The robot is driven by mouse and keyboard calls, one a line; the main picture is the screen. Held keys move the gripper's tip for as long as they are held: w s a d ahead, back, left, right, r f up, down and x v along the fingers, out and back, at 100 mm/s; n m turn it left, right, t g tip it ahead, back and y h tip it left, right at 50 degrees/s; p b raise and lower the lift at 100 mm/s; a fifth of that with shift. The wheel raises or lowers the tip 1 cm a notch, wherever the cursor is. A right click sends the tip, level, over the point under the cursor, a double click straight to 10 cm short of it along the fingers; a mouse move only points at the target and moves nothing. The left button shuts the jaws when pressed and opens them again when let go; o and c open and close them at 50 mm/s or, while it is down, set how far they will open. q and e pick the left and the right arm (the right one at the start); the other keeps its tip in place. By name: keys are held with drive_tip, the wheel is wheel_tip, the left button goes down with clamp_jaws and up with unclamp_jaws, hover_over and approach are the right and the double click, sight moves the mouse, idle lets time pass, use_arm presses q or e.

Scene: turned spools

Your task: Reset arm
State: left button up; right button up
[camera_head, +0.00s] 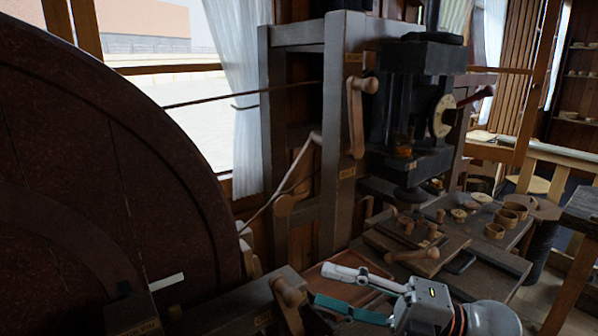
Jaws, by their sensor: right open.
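My right gripper (322,285) is at the bottom centre of the head view, its arm coming in from the lower right. Its two fingers, one pale and one green, point left and stand apart with nothing between them. The fingers are in front of a shallow brown tray (314,273) and hide part of it. Small turned wooden spools (408,226) stand on a board (452,246) beyond the gripper. My left gripper is not in the view.
A large dark wheel (120,190) fills the left. A wooden frame with a dark press (420,110) rises behind the bench. A wooden handle (412,255) lies close beyond my gripper. Wooden bowls (495,230) stand at the right. A peg handle (288,292) is left of the fingers.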

drive_tip(key=w+d+f+m+t+h, duration=0.2)
drive_tip(key=d+f+m+t+h, duration=0.35)
drive_tip(key=f+m, duration=0.4)
drive_tip(key=w+d+f+m+t+h, duration=0.2)
drive_tip(key=d+f+m+t+h, duration=0.3)
drive_tip(key=f+m, duration=0.45)
drive_tip(key=s+d+f+m+g+h, duration=0.1)
drive_tip(key=s+f+m, duration=0.3)
drive_tip(key=s+f, duration=0.4)
drive_tip(key=s+d+f+m+g+h, duration=0.2)
drive_tip(key=s+f+m+g+h, duration=0.2)
drive_tip(key=f, duration=1.2)
drive_tip(key=s+m, duration=0.1)
drive_tip(key=s, duration=0.2)
drive_tip(key=shift+s+d+h, duration=0.15)
drive_tip(key=shift+s+h, duration=0.2)
drive_tip(key=shift+s, duration=0.05)
